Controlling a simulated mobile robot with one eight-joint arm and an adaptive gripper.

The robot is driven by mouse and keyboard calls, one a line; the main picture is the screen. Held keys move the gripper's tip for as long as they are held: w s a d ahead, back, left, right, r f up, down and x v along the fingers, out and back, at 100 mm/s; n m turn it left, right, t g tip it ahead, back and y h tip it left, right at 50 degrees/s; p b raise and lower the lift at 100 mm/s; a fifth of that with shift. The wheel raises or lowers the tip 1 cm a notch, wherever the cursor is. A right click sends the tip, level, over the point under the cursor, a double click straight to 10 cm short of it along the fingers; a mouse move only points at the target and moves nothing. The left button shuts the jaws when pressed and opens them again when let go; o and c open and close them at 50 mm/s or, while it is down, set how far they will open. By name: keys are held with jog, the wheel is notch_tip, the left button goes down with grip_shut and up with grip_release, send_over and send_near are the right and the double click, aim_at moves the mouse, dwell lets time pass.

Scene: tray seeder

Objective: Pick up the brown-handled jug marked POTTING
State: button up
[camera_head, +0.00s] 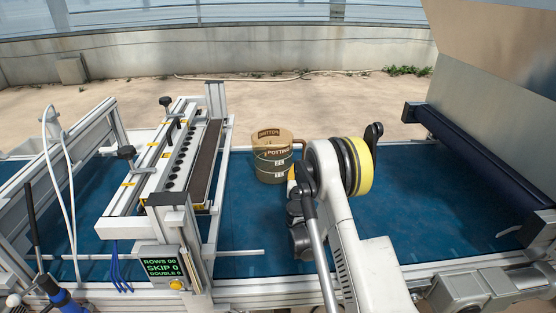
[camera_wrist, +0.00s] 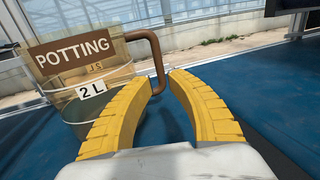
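The jug (camera_head: 272,163) stands upright on the blue surface, near the middle of the head view. It is clear-sided with tan contents, a brown POTTING label and a white 2 L tag. In the wrist view the jug (camera_wrist: 75,80) fills the left side, and its brown handle (camera_wrist: 155,52) reaches right and bends down. My gripper (camera_wrist: 162,80) has two yellow curved fingers spread apart, with the handle's lower end showing between or just beyond their tips. Contact cannot be told. In the head view my wrist, to the right of the jug, mostly hides the fingers.
A seeder frame (camera_head: 208,165) with a perforated bar stands left of the jug. A dark roller (camera_head: 470,160) and metal hopper (camera_head: 500,70) are at right. The blue belt (camera_head: 415,205) is bare between my wrist and the roller.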

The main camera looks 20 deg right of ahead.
jog(key=x, duration=0.3)
jog(key=shift+w+f+b, duration=0.1)
jog(key=shift+w+b, duration=0.15)
jog(key=shift+b, duration=0.1)
jog(key=b+x, duration=0.1)
jog(key=x, duration=0.1)
jog(key=f+b+x, duration=0.1)
jog(key=x, duration=0.1)
jog(key=shift+w+d, duration=0.1)
jog(key=shift+w, duration=0.1)
jog(key=shift+w+d, duration=0.15)
jog(key=shift+w, duration=0.15)
jog(key=shift+w+r, duration=0.1)
jog(key=shift+r, duration=0.1)
grip_shut()
